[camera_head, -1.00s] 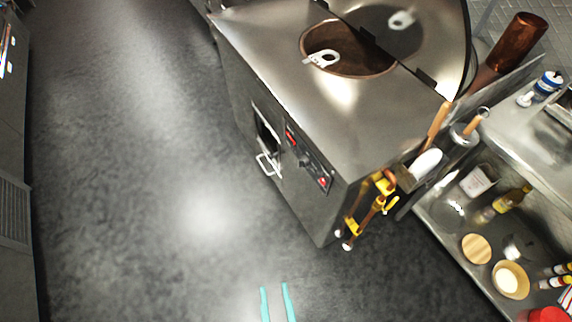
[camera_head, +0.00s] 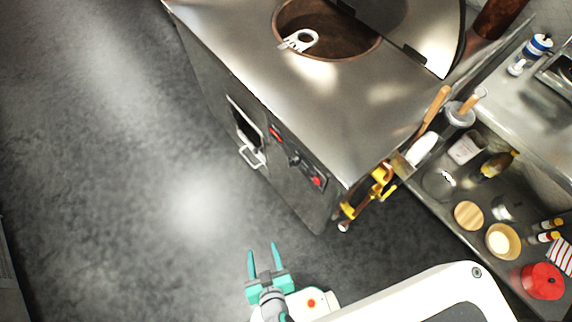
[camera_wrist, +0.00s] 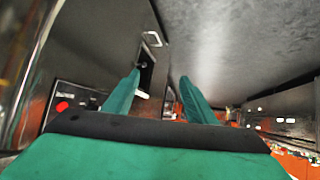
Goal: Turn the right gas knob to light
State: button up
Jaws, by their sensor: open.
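The steel tandoor cabinet (camera_head: 330,100) has a dark control panel (camera_head: 297,158) on its front face in the head view. The panel carries a red part at each end and small dark controls between them; I cannot tell the single knobs apart. My teal gripper (camera_head: 262,249) is open and empty, in front of the cabinet and apart from the panel. In the wrist view my gripper's fingers (camera_wrist: 160,76) are spread. Part of the panel (camera_wrist: 85,94), with a red round part (camera_wrist: 62,106), shows at the left, partly hidden behind the left finger.
A door opening with a metal handle (camera_head: 252,157) is left of the panel. Yellow gas fittings (camera_head: 380,182) stick out at the cabinet's right corner. A shelf unit (camera_head: 430,185) with bottles and bowls stands right. The floor (camera_head: 120,200) at left is clear.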

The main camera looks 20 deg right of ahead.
jog(key=w+d+f+g+h, duration=0.1)
jog(key=w+d+f+h, duration=0.1)
jog(key=w+f, duration=0.25)
jog(key=m+g+h, duration=0.2)
jog(key=m+h, duration=0.9)
jog(key=h, duration=0.3)
send_near(290, 165)
jog(key=x, duration=0.8)
jog(key=shift+w+d, duration=0.2)
jog(key=shift+d, duration=0.15)
jog(key=c, duration=1)
